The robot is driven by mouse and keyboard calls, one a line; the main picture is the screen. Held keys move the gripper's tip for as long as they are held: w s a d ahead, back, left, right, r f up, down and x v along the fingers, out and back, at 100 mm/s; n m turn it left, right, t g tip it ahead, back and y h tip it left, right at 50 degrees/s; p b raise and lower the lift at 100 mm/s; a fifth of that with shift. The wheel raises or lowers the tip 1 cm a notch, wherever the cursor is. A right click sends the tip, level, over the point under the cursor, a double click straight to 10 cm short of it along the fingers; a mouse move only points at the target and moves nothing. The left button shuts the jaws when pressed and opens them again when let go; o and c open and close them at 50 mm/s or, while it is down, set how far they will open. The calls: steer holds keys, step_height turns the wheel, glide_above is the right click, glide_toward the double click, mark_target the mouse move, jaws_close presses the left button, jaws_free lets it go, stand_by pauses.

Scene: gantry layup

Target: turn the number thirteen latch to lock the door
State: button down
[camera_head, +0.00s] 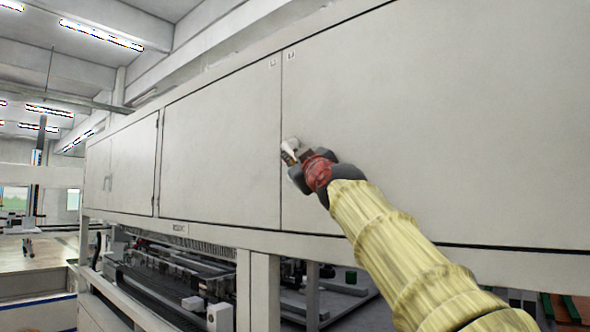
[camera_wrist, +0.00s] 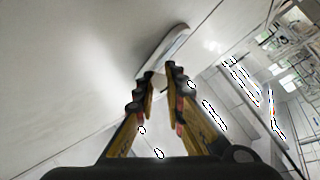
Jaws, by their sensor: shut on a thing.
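The latch (camera_head: 291,143) is a small pale handle at the seam between two large white cabinet doors, mostly hidden behind my gripper in the head view. In the wrist view it is a light grey, elongated handle (camera_wrist: 165,48) lying at a slant in the picture. My gripper (camera_head: 289,154) is at the latch, and its yellow fingers with dark pads (camera_wrist: 161,76) are shut on the near end of it. I cannot read a number thirteen on it. The right door (camera_head: 420,120) and the left door (camera_head: 220,140) look flush at the seam.
More cabinet doors (camera_head: 130,170) with a handle continue to the left. Small marks (camera_head: 272,63) sit at the top of the seam. Below the doors, a frame post (camera_head: 257,290) and open machinery (camera_head: 170,275) show. The door face around the latch is clear.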

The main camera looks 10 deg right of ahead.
steer(key=shift+b, duration=0.3)
steer(key=c, duration=2)
jaws_free()
steer(key=shift+o, duration=0.8)
steer(key=v, duration=1.2)
steer(key=shift+f, duration=0.15)
steer(key=shift+w, duration=0.1)
steer(key=shift+c, duration=0.6)
